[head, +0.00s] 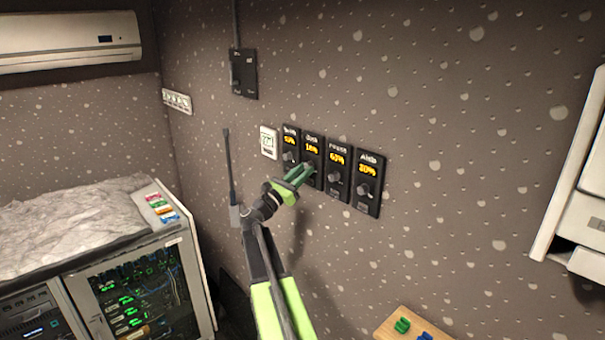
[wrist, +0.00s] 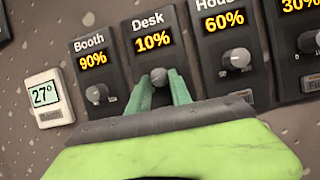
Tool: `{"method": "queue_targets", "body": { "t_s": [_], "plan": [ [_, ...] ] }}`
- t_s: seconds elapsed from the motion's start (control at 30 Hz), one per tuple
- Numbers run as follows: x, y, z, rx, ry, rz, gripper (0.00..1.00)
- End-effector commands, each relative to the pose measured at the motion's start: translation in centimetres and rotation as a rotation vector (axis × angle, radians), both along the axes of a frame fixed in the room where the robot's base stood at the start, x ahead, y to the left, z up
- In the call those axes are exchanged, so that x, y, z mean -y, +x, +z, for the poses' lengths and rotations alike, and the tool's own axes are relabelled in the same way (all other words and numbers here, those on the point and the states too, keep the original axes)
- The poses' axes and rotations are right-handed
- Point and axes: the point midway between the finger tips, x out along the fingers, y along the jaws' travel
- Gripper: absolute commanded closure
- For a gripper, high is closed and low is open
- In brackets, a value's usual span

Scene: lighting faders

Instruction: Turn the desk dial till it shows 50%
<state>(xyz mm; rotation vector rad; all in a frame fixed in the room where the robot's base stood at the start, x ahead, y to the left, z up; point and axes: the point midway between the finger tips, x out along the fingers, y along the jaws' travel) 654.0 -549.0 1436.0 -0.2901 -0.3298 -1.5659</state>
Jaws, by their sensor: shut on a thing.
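The desk dial panel (wrist: 153,40) is a dark plate labelled "Desk" with an amber readout of 10% in the wrist view. It also shows second from the left in the row on the wall in the head view (head: 312,148). Its round grey knob (wrist: 159,76) sits between the fingers of my gripper (wrist: 161,85). My gripper is shut on the knob, with one green finger on each side. In the head view my gripper (head: 306,169) reaches the panel from the lower left and hides the knob's lower part.
The Booth panel (wrist: 92,66) reads 90% on the left. The House panel (wrist: 222,20) reads 60% on the right, and a further panel (head: 370,170) reads 30%. A white thermostat (wrist: 44,96) showing 27° is left of Booth. The neighbouring knobs are close beside my gripper.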

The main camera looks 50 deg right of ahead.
Motion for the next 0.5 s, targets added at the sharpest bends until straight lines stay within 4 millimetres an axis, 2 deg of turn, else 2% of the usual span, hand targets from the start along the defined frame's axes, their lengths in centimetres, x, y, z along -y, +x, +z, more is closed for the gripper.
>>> {"method": "queue_targets", "body": {
  "t_s": [0.5],
  "plan": [
    [0.19,0.89,0.54,0.433,-0.036,0.002,1.0]
  ]
}}
